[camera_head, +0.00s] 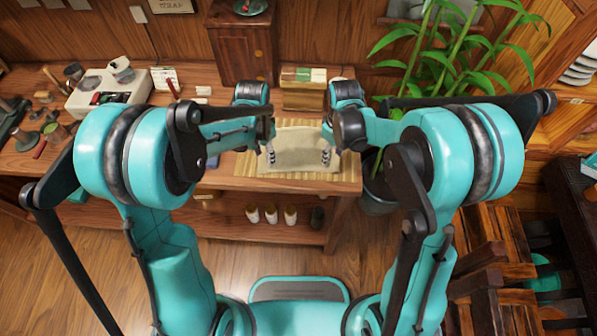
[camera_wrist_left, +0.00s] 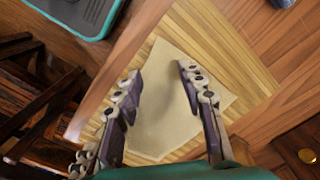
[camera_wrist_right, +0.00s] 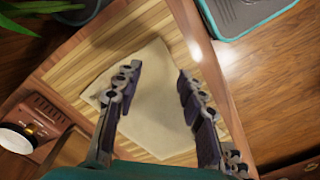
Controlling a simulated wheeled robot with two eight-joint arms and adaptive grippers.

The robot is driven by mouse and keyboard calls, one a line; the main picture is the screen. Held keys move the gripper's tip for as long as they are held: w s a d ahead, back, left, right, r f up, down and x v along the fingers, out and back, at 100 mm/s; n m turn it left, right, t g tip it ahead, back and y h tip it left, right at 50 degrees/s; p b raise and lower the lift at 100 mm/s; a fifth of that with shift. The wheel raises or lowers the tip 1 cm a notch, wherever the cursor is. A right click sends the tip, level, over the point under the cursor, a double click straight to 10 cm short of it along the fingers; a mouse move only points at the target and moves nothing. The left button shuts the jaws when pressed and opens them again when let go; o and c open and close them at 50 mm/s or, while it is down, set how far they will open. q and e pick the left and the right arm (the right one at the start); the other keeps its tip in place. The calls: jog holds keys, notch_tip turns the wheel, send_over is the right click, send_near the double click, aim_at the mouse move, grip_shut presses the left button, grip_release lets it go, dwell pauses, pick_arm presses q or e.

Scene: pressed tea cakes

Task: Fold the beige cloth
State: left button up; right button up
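The beige cloth (camera_head: 300,148) lies flat on a slatted bamboo mat (camera_head: 244,163) on the wooden table. My left gripper (camera_head: 271,155) is at the cloth's left side in the head view, and my right gripper (camera_head: 325,155) is at its right side. In the left wrist view the left gripper's fingers (camera_wrist_left: 158,78) are spread wide over the cloth (camera_wrist_left: 165,125) with nothing between them. In the right wrist view the right gripper's fingers (camera_wrist_right: 158,78) are also spread over the cloth (camera_wrist_right: 155,110) and empty. I cannot tell whether any fingertip touches the cloth.
A wooden box (camera_head: 303,92) stands behind the cloth, beside a tall cabinet (camera_head: 243,50). A pale tray with tools (camera_head: 105,98) is on the table's left. A bamboo plant (camera_head: 450,50) is at right. Several cups (camera_head: 270,214) stand on the shelf below.

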aim_at(266, 168)
pick_arm(q)
jog(key=shift+f, duration=2.35)
pick_arm(e)
jog(key=shift+f, duration=2.35)
pick_arm(q)
jog(key=shift+f, duration=0.25)
pick_arm(e)
jog(key=shift+f, duration=0.25)
pick_arm(q)
jog(key=shift+c, duration=0.2)
jog(key=c, duration=0.5)
pick_arm(e)
jog(key=c, duration=0.5)
pick_arm(q)
grip_shut()
pick_arm(e)
jog(key=shift+f, duration=0.1)
grip_shut()
